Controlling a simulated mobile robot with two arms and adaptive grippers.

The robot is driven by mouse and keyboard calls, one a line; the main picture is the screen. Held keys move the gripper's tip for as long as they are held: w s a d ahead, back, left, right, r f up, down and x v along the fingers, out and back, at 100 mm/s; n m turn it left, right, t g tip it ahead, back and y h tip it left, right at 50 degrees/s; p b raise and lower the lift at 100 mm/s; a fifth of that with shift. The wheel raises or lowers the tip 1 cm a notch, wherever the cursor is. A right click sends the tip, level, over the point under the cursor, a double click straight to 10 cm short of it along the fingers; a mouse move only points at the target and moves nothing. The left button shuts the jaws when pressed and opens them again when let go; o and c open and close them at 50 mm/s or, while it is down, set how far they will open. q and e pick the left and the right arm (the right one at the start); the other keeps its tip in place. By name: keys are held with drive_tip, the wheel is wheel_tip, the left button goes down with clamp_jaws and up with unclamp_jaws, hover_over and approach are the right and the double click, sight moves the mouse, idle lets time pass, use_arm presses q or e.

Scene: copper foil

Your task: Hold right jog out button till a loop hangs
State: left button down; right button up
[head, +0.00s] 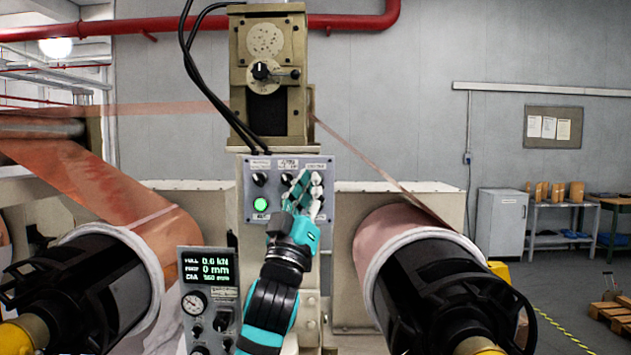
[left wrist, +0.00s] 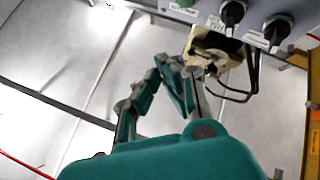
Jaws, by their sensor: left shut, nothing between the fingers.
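The grey control panel (head: 250,214) is on the front of the central column, with dark knobs, a lit green button (head: 260,204) and a group of pale buttons (head: 317,193) at its right. My left gripper (head: 301,186) is shut and empty in front of that right group. It hides part of the panel, and I cannot tell whether it touches a button. The panel edge (left wrist: 205,17) also shows in the left wrist view. A foil strip (head: 372,162) runs straight down from the column to the right roll (head: 385,232), with no sag visible. My right gripper is not in view.
A wide copper web (head: 95,182) runs down to the left roll at the lower left. A small display box (head: 207,268) with a gauge stands below the panel. Black cables (head: 188,60) hang beside the column. Open floor (head: 555,275) lies at the right.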

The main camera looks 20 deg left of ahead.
use_arm(q)
drive_tip(key=w+a, duration=0.1)
drive_tip(key=w, duration=0.5)
drive_tip(key=shift+w+a, duration=0.2)
drive_tip(key=shift+a, duration=0.2)
idle(1.1)
drive_tip(key=shift+w+a, duration=0.1)
drive_tip(key=shift+w, duration=0.3)
drive_tip(key=shift+w+a, duration=0.2)
drive_tip(key=shift+w, duration=0.25)
idle(0.6)
drive_tip(key=shift+s, duration=0.1)
idle(2.0)
drive_tip(key=shift+s+d, duration=0.3)
drive_tip(key=shift+s, duration=0.45)
drive_tip(key=shift+s+d, duration=0.2)
drive_tip(key=shift+s, duration=0.6)
drive_tip(key=shift+s+d, duration=0.25)
drive_tip(key=shift+s, duration=0.55)
drive_tip(key=shift+s+d, duration=0.2)
drive_tip(key=shift+s, duration=0.6)
